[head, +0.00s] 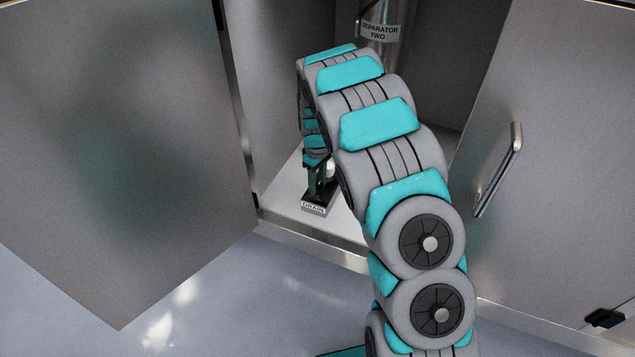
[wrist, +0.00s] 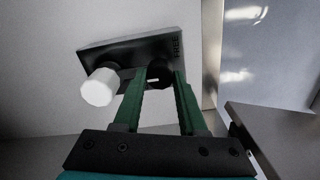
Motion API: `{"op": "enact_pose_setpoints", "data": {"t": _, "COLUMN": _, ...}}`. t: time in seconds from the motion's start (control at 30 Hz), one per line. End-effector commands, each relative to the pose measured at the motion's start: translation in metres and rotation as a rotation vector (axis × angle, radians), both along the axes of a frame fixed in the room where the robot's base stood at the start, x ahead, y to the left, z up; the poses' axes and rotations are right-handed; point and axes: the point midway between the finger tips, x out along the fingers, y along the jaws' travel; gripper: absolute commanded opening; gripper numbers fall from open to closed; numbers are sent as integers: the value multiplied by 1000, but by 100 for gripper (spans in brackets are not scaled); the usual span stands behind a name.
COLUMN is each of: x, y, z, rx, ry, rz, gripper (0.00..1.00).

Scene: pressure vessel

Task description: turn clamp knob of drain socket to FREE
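The drain socket's dark plate (wrist: 115,52) is fixed on a pale surface in the wrist view, with the word FREE at its right end. A black clamp knob (wrist: 159,74) with a small white mark stands on it, and a white round part (wrist: 99,88) is to its left. My gripper (wrist: 161,76) has its green fingers apart, one on each side of the black knob. Whether they touch it cannot be told. In the head view the DRAIN label (head: 313,208) shows below my gripper (head: 319,188), and the knob is hidden.
A cabinet holds the socket, with an open door panel (head: 120,130) at left and a handled door (head: 545,170) at right. A vessel labelled SEPARATOR TWO (head: 380,32) stands behind my arm. A metal edge (wrist: 211,50) runs close to the right of the socket.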

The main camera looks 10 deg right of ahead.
Motion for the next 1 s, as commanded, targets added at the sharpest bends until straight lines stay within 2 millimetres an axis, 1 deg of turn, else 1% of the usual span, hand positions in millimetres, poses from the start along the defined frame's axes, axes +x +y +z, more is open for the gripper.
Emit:
{"op": "enact_pose_setpoints", "data": {"t": 0.03, "x": 0, "y": 0, "z": 0, "rx": 0, "ry": 0, "rz": 0, "gripper": 32}}
{"op": "enact_pose_setpoints", "data": {"t": 0.3, "x": 0, "y": 0, "z": 0, "rx": 0, "ry": 0, "rz": 0, "gripper": 1}}
{"op": "enact_pose_setpoints", "data": {"t": 0.33, "x": 0, "y": 0, "z": 0, "rx": 0, "ry": 0, "rz": 0, "gripper": 0}}
{"op": "enact_pose_setpoints", "data": {"t": 0.67, "x": 0, "y": 0, "z": 0, "rx": 0, "ry": 0, "rz": -14, "gripper": 0}}
{"op": "enact_pose_setpoints", "data": {"t": 0.87, "x": 0, "y": 0, "z": 1, "rx": 1, "ry": 1, "rz": -89, "gripper": 0}}
{"op": "enact_pose_setpoints", "data": {"t": 1.0, "x": 0, "y": 0, "z": 1, "rx": 1, "ry": 1, "rz": -185, "gripper": 0}}
